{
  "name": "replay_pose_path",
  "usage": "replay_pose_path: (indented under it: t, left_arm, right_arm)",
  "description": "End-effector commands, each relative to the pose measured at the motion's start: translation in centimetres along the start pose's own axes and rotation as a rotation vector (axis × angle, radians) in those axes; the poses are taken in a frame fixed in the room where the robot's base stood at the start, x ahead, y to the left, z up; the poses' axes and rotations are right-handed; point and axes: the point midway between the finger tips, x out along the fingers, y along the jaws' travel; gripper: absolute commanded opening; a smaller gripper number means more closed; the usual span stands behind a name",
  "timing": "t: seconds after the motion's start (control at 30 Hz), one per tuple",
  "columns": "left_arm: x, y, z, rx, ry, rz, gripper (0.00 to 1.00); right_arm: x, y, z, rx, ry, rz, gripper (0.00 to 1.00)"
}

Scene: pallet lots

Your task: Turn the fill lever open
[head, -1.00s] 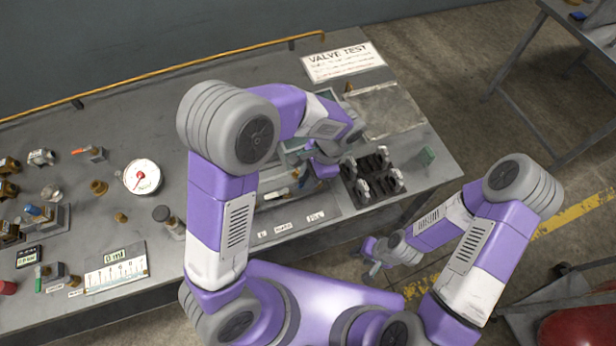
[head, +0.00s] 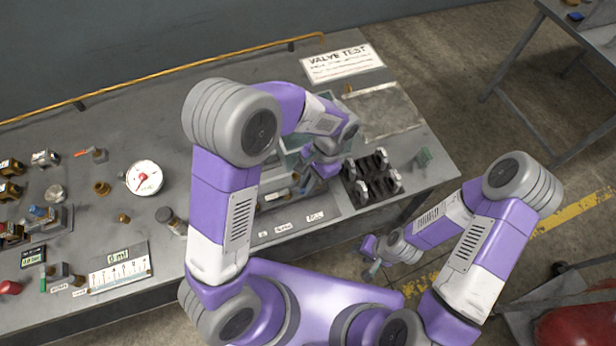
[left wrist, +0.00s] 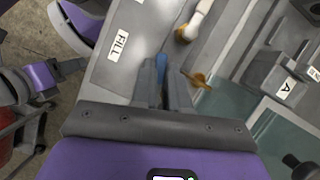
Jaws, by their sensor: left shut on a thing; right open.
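My left gripper (left wrist: 166,88) is shut on a blue lever handle, the fill lever (left wrist: 162,62), whose tip shows between the fingers in the left wrist view. A white FILL label (left wrist: 118,46) lies beside it on the grey panel. In the head view my left gripper (head: 326,168) is over the test rig at the right part of the bench, and my own arm hides most of the lever. The FILL label also shows there (head: 315,216). My right gripper (head: 372,262) is open and empty, low in front of the bench edge.
A white-handled lever (left wrist: 198,20) and a yellow-brown part (left wrist: 197,79) are close to my left fingers. A black rack (head: 372,178) stands right of the rig. Floor is free before the bench.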

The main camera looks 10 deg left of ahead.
Motion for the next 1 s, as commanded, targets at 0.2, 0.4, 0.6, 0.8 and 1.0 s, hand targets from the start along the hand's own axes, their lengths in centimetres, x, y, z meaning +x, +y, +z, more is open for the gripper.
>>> replay_pose_path:
  t: [0.2,0.4,0.6,0.8,1.0]
  left_arm:
    - [-0.2,0.6,0.0,-0.194,0.001,0.081,0.00]
    - [-0.3,1.1,-0.2,-0.370,0.001,0.153,0.00]
    - [-0.4,1.6,-0.4,-0.546,0.002,0.226,0.00]
    - [-0.5,2.0,-0.7,-0.721,0.001,0.299,0.00]
    - [-0.7,2.3,-1.1,-0.888,0.002,0.368,0.00]
  right_arm:
    - [-1.1,-0.4,0.1,0.000,0.000,0.000,0.43]
    - [-1.8,-0.7,0.1,0.000,0.000,0.000,0.43]
    - [-2.5,-0.9,0.1,0.000,0.000,0.000,0.43]
    - [-3.1,-1.1,0.1,0.000,0.000,0.000,0.43]
    - [-3.6,-1.4,0.2,0.000,0.000,0.000,0.43]
